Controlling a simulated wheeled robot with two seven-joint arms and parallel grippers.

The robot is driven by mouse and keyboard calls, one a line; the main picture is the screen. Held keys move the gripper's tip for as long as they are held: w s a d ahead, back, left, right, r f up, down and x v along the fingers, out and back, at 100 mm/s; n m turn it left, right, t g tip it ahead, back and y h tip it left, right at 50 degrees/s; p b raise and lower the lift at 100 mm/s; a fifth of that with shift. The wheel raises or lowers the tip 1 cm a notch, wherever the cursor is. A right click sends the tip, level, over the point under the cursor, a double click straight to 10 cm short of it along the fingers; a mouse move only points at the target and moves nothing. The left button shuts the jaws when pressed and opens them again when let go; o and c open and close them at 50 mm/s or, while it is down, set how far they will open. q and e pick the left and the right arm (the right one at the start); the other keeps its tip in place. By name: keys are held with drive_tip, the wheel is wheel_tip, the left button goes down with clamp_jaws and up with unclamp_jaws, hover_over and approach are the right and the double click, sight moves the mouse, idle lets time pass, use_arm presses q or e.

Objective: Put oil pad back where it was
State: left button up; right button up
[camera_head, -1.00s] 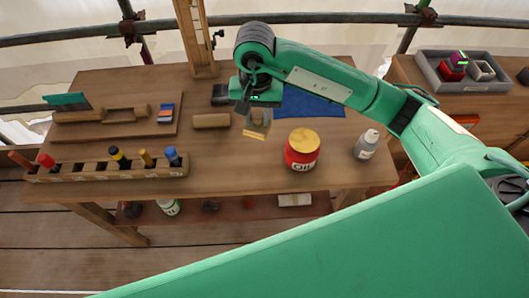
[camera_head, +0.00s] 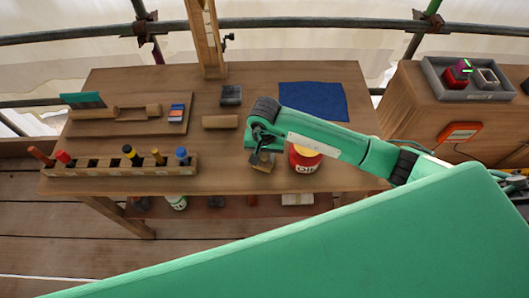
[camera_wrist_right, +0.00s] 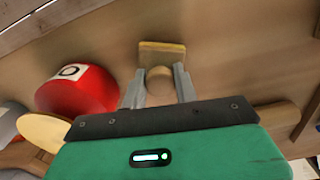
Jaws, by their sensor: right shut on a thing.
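The oil pad (camera_head: 262,168) is a small tan block with a yellowish layer and a round wooden knob. It is over the front middle of the workbench, just left of the red oil can (camera_head: 304,166). My right gripper (camera_head: 264,155) is shut on its knob; in the wrist view the fingers stand on either side of the knob, with the pad (camera_wrist_right: 162,53) beyond. I cannot tell whether the pad touches the bench. The can also shows in the wrist view (camera_wrist_right: 80,93), left of the fingers. My arm partly hides the can in the head view. My left gripper is not in view.
A slotted wooden rack (camera_head: 120,168) with several coloured handles is at left. A wooden block (camera_head: 220,122), a dark block (camera_head: 231,95) and a blue cloth (camera_head: 315,99) lie behind the gripper. A grey tray (camera_head: 467,78) stands on the right-hand bench. Bare wood lies left of the pad.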

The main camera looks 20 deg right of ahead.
sight(264, 154)
drive_tip(key=shift+f, duration=0.15)
drive_tip(key=shift+f, duration=0.15)
drive_tip(key=o, duration=0.9)
drive_tip(key=shift+r, duration=0.25)
drive_tip(key=shift+w+r+b, duration=0.1)
drive_tip(key=shift+r+b, duration=2)
drive_tip(key=shift+r, duration=3.85)
